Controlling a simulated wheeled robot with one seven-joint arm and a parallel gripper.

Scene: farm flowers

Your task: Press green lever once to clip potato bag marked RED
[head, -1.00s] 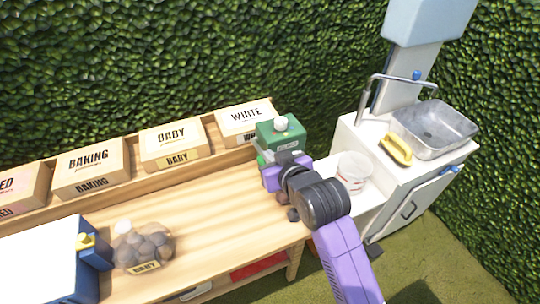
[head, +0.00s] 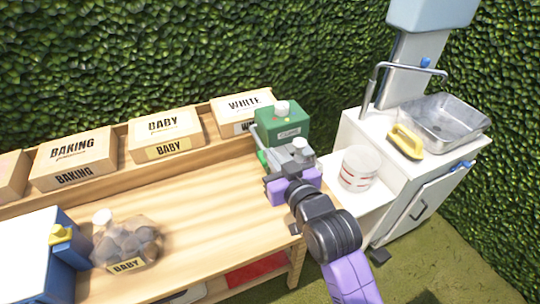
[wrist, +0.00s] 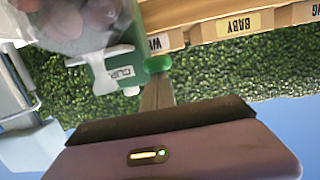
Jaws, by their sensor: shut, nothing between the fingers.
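The green clipper (head: 283,122) stands at the right end of the wooden bench. Its lever, with a grey arm and a green knob (head: 262,157), sticks out at its left front; the knob also shows in the wrist view (wrist: 158,63). My gripper (head: 270,178) is shut and empty, just in front of the knob; I cannot tell whether they touch. A clear bag of pinkish potatoes (wrist: 95,18) is in front of the clipper in the wrist view; no label on it can be read. In the head view it cannot be told from my wrist.
Another potato bag, marked BABY (head: 125,248), lies on the bench at left beside a blue and white machine (head: 35,255). Labelled boxes (head: 165,132) line the back. A white bucket (head: 358,170) and a sink (head: 440,120) are at right. The bench middle is clear.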

